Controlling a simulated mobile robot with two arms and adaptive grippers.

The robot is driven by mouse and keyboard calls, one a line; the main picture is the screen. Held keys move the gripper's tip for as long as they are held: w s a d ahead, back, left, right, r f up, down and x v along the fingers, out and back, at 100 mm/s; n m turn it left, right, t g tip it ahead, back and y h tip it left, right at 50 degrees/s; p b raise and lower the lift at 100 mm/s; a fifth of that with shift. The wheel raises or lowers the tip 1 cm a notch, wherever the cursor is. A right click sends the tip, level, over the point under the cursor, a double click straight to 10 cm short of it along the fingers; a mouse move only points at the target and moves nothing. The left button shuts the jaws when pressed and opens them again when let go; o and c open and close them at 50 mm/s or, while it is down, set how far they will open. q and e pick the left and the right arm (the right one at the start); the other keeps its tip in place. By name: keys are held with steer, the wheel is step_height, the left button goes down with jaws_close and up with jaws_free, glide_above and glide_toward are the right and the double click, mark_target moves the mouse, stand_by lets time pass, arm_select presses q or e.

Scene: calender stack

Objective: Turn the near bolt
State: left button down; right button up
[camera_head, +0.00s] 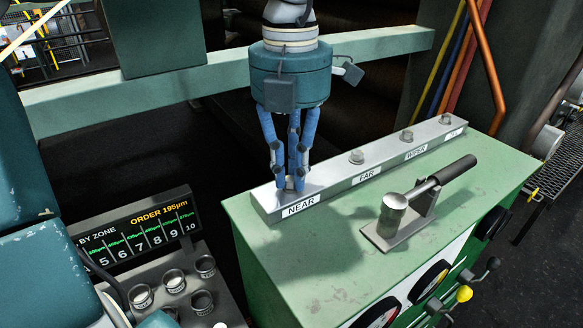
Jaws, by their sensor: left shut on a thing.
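My left gripper (290,178) points straight down over the silver bar (330,182) on the green cabinet. Its blue fingers are shut around the near bolt (291,185), just above the label NEAR. The fingers hide most of that bolt, so how far it is turned cannot be seen. The far bolt (357,157), the wiper bolt (407,136) and one more bolt (445,119) stand free along the bar to the right. My right gripper is not in view.
A lever with a dark grip (455,174) stands on the green cabinet top (330,260), right of my gripper. Dials and knobs are on the cabinet's front. A pale green beam (160,84) runs behind my gripper.

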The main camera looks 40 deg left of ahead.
arm_select(q)
steer(key=shift+s, duration=0.1)
steer(key=m, duration=0.5)
steer(key=shift+m+b, duration=0.35)
steer(key=shift+m, duration=0.05)
steer(key=m, duration=0.6)
steer(key=shift+a, duration=0.1)
steer(key=m, duration=0.4)
steer(key=shift+r+m+p, duration=0.1)
steer(key=shift+m+p, duration=0.3)
steer(key=shift+w+r+m, duration=0.1)
steer(key=shift+w+m, duration=0.05)
steer(key=shift+m, duration=0.65)
steer(key=shift+w+m, duration=0.1)
steer(key=shift+m, duration=0.7)
steer(key=c, duration=1.9)
jaws_free()
steer(key=shift+c, duration=0.2)
steer(key=shift+o, duration=1.3)
steer(key=shift+a, duration=0.25)
